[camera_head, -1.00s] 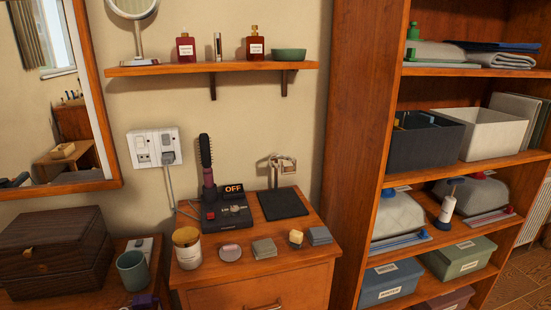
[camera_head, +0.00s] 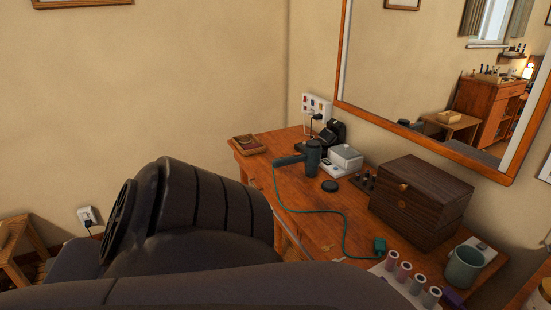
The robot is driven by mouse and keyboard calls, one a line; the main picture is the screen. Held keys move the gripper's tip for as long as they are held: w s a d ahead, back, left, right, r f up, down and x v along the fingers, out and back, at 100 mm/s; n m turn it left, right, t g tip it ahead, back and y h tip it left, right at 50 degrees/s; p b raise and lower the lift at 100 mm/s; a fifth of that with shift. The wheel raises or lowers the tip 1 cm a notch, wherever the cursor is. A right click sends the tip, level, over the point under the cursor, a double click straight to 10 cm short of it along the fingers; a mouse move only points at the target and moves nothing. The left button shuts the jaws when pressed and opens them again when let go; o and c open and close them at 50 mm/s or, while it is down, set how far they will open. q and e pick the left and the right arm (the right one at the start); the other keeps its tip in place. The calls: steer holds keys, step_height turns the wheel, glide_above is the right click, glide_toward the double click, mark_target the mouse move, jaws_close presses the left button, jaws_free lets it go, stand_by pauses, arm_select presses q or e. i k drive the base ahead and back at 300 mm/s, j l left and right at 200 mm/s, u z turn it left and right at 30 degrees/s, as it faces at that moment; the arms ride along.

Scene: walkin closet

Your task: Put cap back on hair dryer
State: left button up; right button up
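A dark grey-green hair dryer (camera_head: 313,157) is on the wooden dressing table, left of a pale box. A narrow part of it points left. A teal cord runs from near it along the tabletop to a green plug (camera_head: 379,245). A small round black disc (camera_head: 330,186), which looks like the cap, lies flat on the table just in front of the dryer, apart from it. Neither of my grippers is in view. A large dark arm part of mine fills the lower left and hides the table's near left side.
The wooden table (camera_head: 300,195) also holds a pale lidded box (camera_head: 345,158), a book (camera_head: 249,145), a dark wooden box (camera_head: 421,198), several curlers and a teal cup (camera_head: 465,267). A mirror (camera_head: 440,75) hangs behind. A wooden stool (camera_head: 22,250) is at left.

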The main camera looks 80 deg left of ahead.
mark_target(311, 157)
steer(key=u, duration=2.35)
